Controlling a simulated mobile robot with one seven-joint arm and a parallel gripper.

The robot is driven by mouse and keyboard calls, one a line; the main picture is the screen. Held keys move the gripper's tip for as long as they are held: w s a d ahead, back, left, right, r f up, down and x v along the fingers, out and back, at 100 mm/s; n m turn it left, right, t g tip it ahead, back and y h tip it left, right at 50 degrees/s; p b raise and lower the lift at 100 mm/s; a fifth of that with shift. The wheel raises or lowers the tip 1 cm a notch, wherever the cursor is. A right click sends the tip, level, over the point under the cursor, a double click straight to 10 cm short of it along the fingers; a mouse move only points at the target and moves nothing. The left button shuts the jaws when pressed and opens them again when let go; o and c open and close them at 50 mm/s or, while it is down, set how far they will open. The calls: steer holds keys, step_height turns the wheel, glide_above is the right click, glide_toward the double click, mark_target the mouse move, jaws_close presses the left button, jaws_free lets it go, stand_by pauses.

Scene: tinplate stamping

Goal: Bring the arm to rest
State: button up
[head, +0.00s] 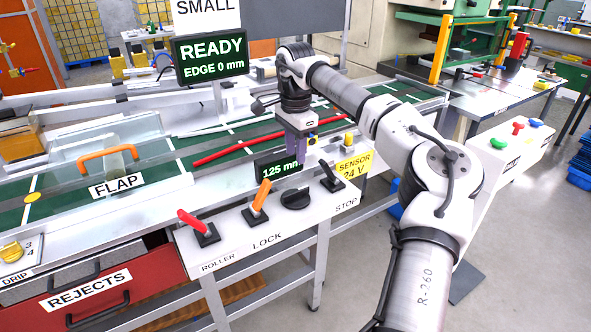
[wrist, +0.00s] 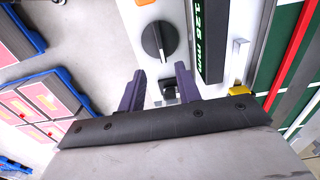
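My arm (head: 347,92) reaches from the lower right over the control panel. A dark lever, likely the black STOP lever (head: 330,177), shows between the fingers in the wrist view (wrist: 168,92). I cannot tell how far below the fingertips it lies. The black knob (head: 296,198) also shows ahead of the fingers in the wrist view (wrist: 158,42).
The panel (head: 237,235) also carries a red ROLLER lever (head: 197,226) and an orange LOCK lever (head: 261,196). Behind run the green conveyor (head: 240,131) and a red rod (head: 240,147). A READY screen (head: 210,58) stands at the back. Grey floor (head: 520,230) is open at right.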

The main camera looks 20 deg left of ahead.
steer(key=shift+r, duration=0.95)
